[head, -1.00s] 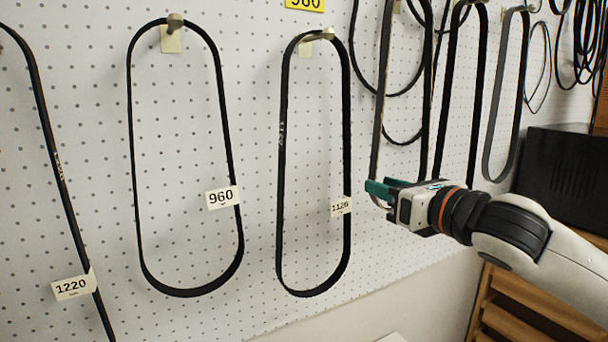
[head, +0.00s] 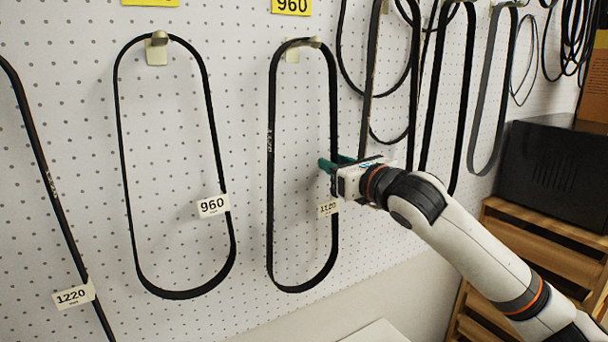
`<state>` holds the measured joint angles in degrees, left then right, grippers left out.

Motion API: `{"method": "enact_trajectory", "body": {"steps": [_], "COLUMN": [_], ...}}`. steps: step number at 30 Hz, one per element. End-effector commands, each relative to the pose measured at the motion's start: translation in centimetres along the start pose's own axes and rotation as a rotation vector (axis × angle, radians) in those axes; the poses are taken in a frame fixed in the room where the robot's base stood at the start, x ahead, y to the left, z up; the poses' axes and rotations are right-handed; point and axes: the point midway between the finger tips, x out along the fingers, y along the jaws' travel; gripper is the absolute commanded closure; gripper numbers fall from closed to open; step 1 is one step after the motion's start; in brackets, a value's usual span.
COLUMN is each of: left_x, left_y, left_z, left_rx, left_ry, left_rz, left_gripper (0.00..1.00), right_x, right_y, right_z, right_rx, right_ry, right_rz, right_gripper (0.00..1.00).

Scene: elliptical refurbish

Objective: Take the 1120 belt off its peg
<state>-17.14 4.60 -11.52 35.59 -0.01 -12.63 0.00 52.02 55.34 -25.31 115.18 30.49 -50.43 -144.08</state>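The 1120 belt (head: 271,190) is a long black loop hanging from its peg (head: 304,43) on the pegboard. Its white 1120 tag (head: 328,208) is on the right strand, low down. My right gripper (head: 336,163) is at that right strand, a little above the tag. Its teal fingers look apart, one on each side of the strand. Whether they touch the belt cannot be told. My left gripper is not in view.
The 960 belt (head: 121,170) and the 1220 belt (head: 35,135) hang to the left. Several more belts, including a wide one (head: 431,140), hang close on the right, behind my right arm. A black box (head: 550,170) stands on a wooden rack (head: 545,250).

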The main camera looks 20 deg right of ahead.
Motion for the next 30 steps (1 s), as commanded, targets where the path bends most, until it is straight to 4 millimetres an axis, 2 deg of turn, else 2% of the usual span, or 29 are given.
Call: {"method": "enact_trajectory", "body": {"steps": [8, 14, 30], "left_x": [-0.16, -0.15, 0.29], "left_y": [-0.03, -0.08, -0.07], "left_z": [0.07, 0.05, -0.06], "left_rx": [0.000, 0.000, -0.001], "left_ry": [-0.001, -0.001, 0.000], "left_rz": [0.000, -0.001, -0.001], "left_gripper": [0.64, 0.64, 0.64], "right_x": [0.51, 0.49, 0.25], "right_y": [-0.04, -0.04, 0.01], "right_z": [0.10, 0.10, -0.31], "right_rx": [-0.001, -0.001, -0.002], "right_ry": [0.000, 0.000, 0.001], "right_rz": [-0.001, -0.001, 0.000], "right_gripper": [0.70, 0.99, 1.00]}}
